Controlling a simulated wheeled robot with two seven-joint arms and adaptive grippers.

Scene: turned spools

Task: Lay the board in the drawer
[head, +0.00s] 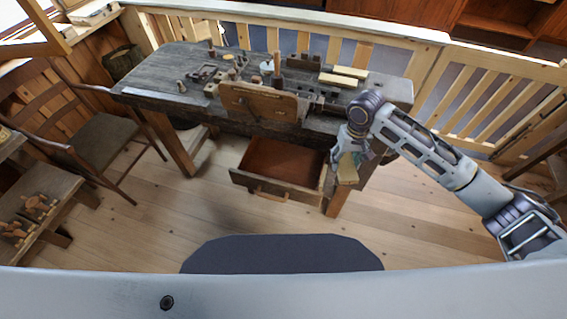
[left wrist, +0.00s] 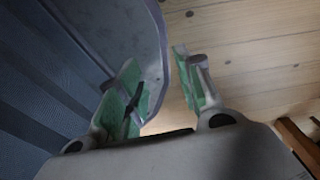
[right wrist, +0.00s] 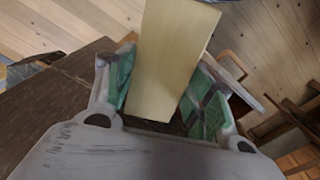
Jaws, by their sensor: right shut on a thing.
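A pale wooden board (right wrist: 170,60) is held between the green-padded fingers of my right gripper (right wrist: 160,85), which is shut on it. In the head view the board (head: 347,170) hangs below my right gripper (head: 350,153), just right of the drawer, near the workbench's front right leg. The drawer (head: 270,190) is pulled out under the workbench, and its reddish-brown inside looks empty. My left gripper (left wrist: 160,90) shows only in its wrist view, with its fingers apart and nothing between them, above the floor beside my own body.
The workbench (head: 150,75) carries two pale boards (head: 345,74), a handled wooden panel (head: 258,101) at its front edge and several small turned pieces. A chair (head: 90,145) and a low bench (head: 50,195) stand left. The floor before the drawer is clear.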

